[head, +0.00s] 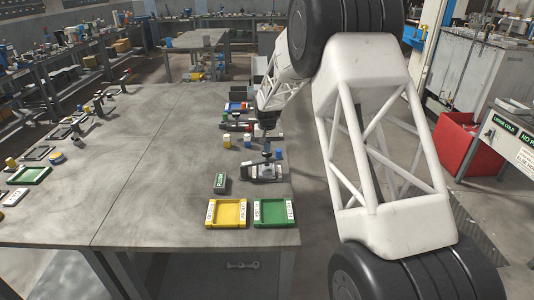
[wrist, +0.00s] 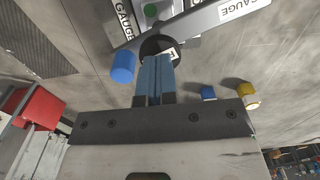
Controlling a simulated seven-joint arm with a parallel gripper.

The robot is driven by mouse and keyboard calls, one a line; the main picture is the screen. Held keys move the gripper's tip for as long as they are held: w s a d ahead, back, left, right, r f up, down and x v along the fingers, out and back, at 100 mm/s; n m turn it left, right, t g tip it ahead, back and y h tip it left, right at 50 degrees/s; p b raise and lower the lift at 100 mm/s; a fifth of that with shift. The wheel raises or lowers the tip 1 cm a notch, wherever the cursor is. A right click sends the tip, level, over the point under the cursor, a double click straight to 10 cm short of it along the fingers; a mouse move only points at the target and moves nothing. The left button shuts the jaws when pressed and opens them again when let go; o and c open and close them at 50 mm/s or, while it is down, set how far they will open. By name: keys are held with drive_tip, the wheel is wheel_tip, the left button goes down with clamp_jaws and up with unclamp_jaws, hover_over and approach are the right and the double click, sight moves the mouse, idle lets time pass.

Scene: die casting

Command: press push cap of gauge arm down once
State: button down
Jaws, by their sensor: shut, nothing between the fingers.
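The gauge fixture (head: 262,172) stands near the right edge of the workbench. In the wrist view its grey gauge arm (wrist: 205,22) bears a GAUGE label and runs diagonally across the top. The round black push cap (wrist: 152,46), with a partly hidden white label, sits by that arm, directly beyond my fingertips. My gripper (wrist: 152,60) is shut and empty, its two blue fingers together and overlapping the cap in the picture. I cannot tell whether they touch it. In the head view my gripper (head: 267,139) points down above the fixture.
A blue cylinder (wrist: 123,67) stands close beside the fingers. A yellow tray (head: 211,224) and green tray (head: 258,222) are at the front edge. The bench middle is clear.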

drive_tip(key=shift+r, duration=3)
drive_tip(key=shift+s+d+r, duration=0.2)
drive_tip(key=shift+s+r, duration=0.15)
drive_tip(key=shift+r, duration=0.05)
drive_tip(key=s+d+r, duration=0.3)
drive_tip(key=s+r, duration=0.3)
drive_tip(key=s, duration=0.4)
drive_tip(key=s+d+r+t, duration=0.1)
drive_tip(key=s+d+r, duration=0.35)
drive_tip(key=s, duration=0.45)
drive_tip(key=s+d+r, duration=0.2)
drive_tip(key=s+r, duration=0.4)
drive_tip(key=s, duration=0.4)
drive_tip(key=s+d+f, duration=0.1)
drive_tip(key=s+d, duration=0.1)
drive_tip(key=s, duration=1.4)
drive_tip(key=s+d+f+t, duration=0.1)
drive_tip(key=s+d+f, duration=0.1)
drive_tip(key=s, duration=1.3)
drive_tip(key=shift+s+d+t, duration=0.3)
drive_tip(key=shift+s+d, duration=0.1)
drive_tip(key=shift+d, duration=0.35)
